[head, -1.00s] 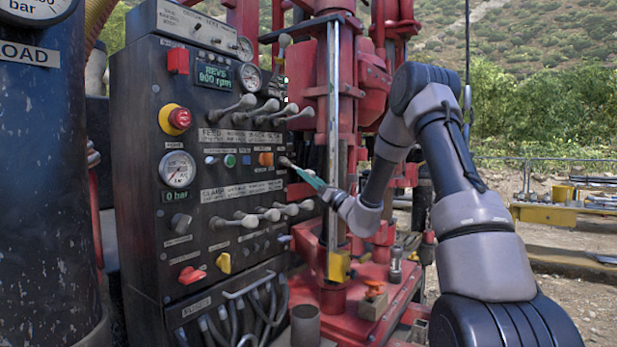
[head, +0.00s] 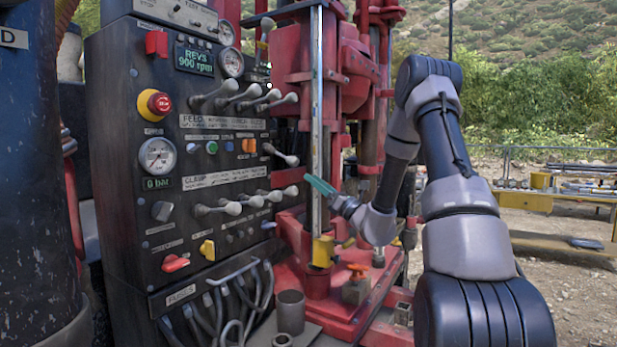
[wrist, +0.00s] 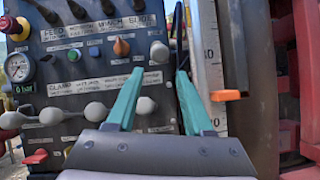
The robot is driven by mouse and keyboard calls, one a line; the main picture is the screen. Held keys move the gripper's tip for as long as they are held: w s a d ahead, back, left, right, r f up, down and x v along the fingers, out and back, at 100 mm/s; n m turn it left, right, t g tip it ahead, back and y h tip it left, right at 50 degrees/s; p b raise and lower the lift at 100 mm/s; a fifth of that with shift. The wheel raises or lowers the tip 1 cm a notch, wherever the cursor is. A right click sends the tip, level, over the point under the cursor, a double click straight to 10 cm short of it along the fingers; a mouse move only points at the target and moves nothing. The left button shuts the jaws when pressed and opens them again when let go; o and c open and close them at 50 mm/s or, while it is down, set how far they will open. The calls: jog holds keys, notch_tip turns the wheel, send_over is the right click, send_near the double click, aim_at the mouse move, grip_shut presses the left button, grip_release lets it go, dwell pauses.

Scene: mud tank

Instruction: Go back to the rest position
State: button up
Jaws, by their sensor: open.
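My gripper (head: 320,185) is in front of the drill mast, to the right of the black control panel (head: 130,120). Its teal fingers are apart and empty in the wrist view (wrist: 155,98). In the head view, a grey-knobbed lever (head: 281,155) on the panel stands left of the fingertips, apart from them. My arm is bent, with its forearm reaching left and down from the elbow.
The panel carries several levers, a red stop button (head: 160,103) and a pressure gauge (head: 157,156). A graduated mast rail (head: 316,110) stands close by the gripper. A dark blue tank (head: 35,190) is at left. Open gravel lies at right.

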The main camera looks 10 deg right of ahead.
jog(key=s+a+r+n+g+y, duration=0.1)
jog(key=s+a+r+n+g, duration=0.1)
jog(key=s+a+n+g, duration=0.55)
jog(key=s+a+r+n+g+y, duration=0.2)
jog(key=s+a+r+n+g, duration=0.1)
jog(key=s+a+n+g, duration=0.4)
jog(key=s+f+n+g+h, duration=0.35)
jog(key=s+n+h, duration=0.3)
jog(key=s, duration=0.55)
jog(key=s+d+r+n+t+h, duration=0.1)
jog(key=s+d+n+t+h, duration=0.1)
jog(key=d+h, duration=0.3)
jog(key=s+d+r+n+t+h, duration=0.2)
jog(key=s+d+n+t+h, duration=0.1)
jog(key=d, duration=0.6)
jog(key=shift+s+r+t+h, duration=0.15)
jog(key=shift+s+t+h, duration=0.75)
jog(key=shift+h, duration=0.05)
